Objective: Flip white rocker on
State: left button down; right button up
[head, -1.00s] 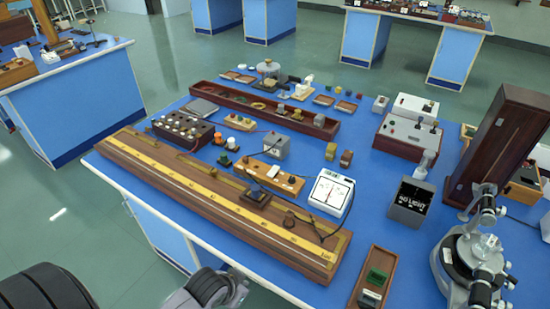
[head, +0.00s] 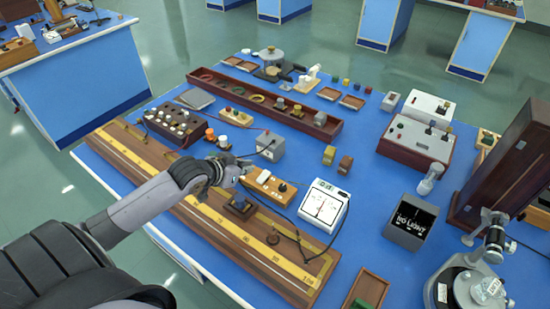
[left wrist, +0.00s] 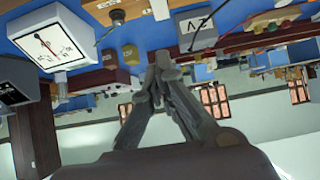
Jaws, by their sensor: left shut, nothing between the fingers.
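The white rocker (head: 264,176) sits on a wooden block (head: 272,188) in the middle of the bench, beside a black knob (head: 282,187). Part of the block's left end is hidden behind my gripper. My left gripper (head: 246,162) is shut and empty, above and just left of the block in the head view. In the left wrist view the picture is upside down. My shut fingertips (left wrist: 158,70) show there below the white rocker (left wrist: 160,9), apart from it in the picture. Which way the rocker is tilted is too small to tell. My right gripper is not in view.
A white meter (head: 323,206) stands right of the block. A grey box (head: 270,147) stands behind it. A long wooden rail with a yellow scale (head: 225,247) lies in front, under my arm. A dark box with sockets (head: 180,122) is to the left.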

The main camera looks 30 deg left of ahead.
pick_arm(q)
jog(key=w, duration=0.2)
jog(key=p, duration=0.2)
send_over(265, 176)
notch_tip(265, 176, down, 7)
jog(key=shift+s+d+f, duration=0.1)
jog(key=shift+f, duration=0.9)
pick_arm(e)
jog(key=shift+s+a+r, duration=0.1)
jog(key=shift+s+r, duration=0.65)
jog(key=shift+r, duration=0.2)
